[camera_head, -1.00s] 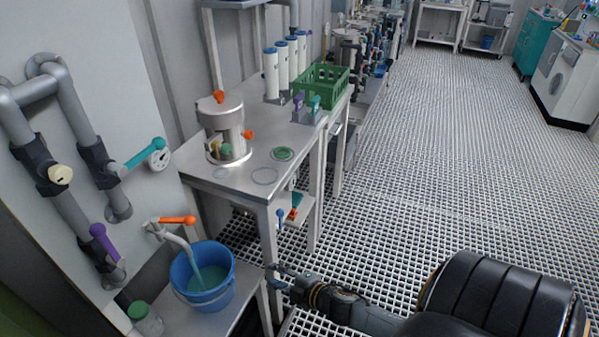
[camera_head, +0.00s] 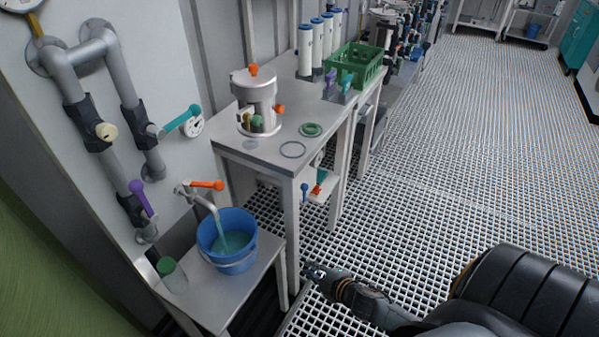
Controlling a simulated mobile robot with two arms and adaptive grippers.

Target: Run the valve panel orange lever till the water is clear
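The orange lever (camera_head: 207,185) sits on the tap of the valve panel (camera_head: 85,145) and points to the right. A stream of water (camera_head: 214,212) runs from the spout (camera_head: 203,200) into a blue bucket (camera_head: 228,252). The water in the bucket (camera_head: 231,243) looks teal green, not clear. My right gripper (camera_head: 310,272) is low, to the right of the bucket and clear of the lever. Its small fingers look apart, with nothing between them. My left gripper is not in view.
A purple lever (camera_head: 141,197) and a teal lever (camera_head: 182,119) are on the panel pipes. A green-lidded jar (camera_head: 172,275) stands beside the bucket on the low bench (camera_head: 222,306). A steel table (camera_head: 270,150) holds a metal vessel (camera_head: 256,100). The grating floor (camera_head: 450,150) is open at right.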

